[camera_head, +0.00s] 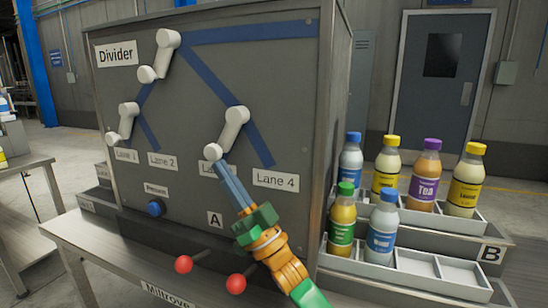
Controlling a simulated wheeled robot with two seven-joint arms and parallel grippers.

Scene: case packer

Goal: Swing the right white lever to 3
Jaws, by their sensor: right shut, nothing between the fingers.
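The right white lever (227,132) is on the grey Divider panel (192,95). It slants down and left from its upper end, toward the Lane 3 side. The third lane label (207,169) is mostly hidden behind my right gripper; the Lane 4 label (276,179) is clear, and its blue stripe (257,145) is uncovered. My right gripper (222,165) is shut with nothing in it. Its fingertips are at the lever's lower end; I cannot tell whether they touch it. My left gripper is not in view.
Two other white levers, the top one (159,56) and the left one (122,123), also slant down-left. A blue button (156,208) and two red knobs (184,264) are below. Bottles stand in a tray (420,263) at right.

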